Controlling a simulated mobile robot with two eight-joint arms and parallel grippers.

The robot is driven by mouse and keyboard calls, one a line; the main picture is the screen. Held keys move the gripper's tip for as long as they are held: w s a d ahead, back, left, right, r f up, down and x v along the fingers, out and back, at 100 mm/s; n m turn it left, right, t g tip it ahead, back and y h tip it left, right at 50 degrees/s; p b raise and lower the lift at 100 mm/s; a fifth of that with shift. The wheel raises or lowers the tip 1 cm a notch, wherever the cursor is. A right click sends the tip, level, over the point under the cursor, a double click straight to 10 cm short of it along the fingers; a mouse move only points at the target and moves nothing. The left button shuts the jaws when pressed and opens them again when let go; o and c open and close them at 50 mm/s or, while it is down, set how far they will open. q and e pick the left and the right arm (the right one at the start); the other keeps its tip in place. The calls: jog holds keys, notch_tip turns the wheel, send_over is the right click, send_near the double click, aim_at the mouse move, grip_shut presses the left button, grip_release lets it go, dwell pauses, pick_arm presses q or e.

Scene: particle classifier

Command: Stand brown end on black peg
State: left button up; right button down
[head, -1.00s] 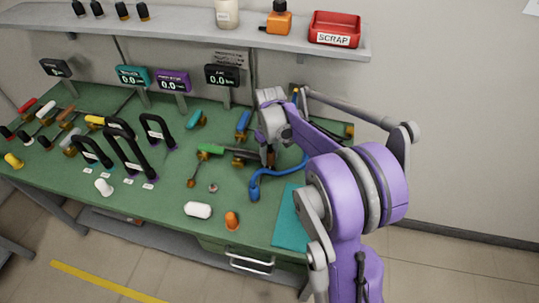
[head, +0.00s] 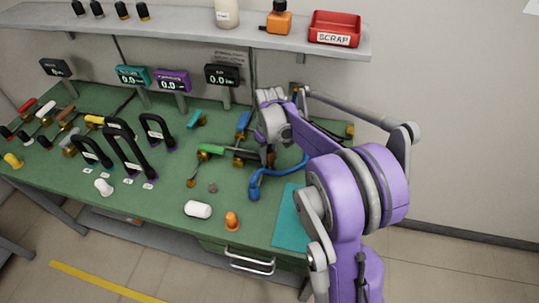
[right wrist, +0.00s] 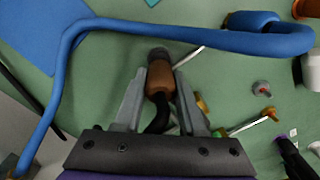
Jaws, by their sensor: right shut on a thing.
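In the right wrist view, a brown end piece (right wrist: 160,80) sits between the two fingers of my right gripper (right wrist: 160,88), which is shut on it. A black hose or stem (right wrist: 158,122) runs from the brown piece back toward the palm. A dark round part (right wrist: 157,53) shows at the far tip of the brown piece; I cannot tell whether it belongs to the piece or is the black peg. In the head view my right gripper (head: 268,156) is low over the right part of the green bench, partly hidden by its own arm. My left gripper is not in view.
A blue hose (head: 262,177) curves close to my right gripper and arches across the right wrist view (right wrist: 190,33). A green-handled tool (head: 211,149) lies to the left. A white cylinder (head: 198,209), an orange piece (head: 232,221) and a teal mat (head: 290,222) are nearer the front edge.

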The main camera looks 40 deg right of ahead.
aim_at(269, 151)
jog(key=shift+f+b, duration=0.7)
jog(key=shift+f, duration=0.4)
jog(key=shift+c, duration=2.1)
grip_release()
jog(key=shift+a+r, duration=0.1)
notch_tip(269, 151, up, 11)
jog(key=shift+f+p, duration=0.1)
jog(key=shift+p, duration=0.3)
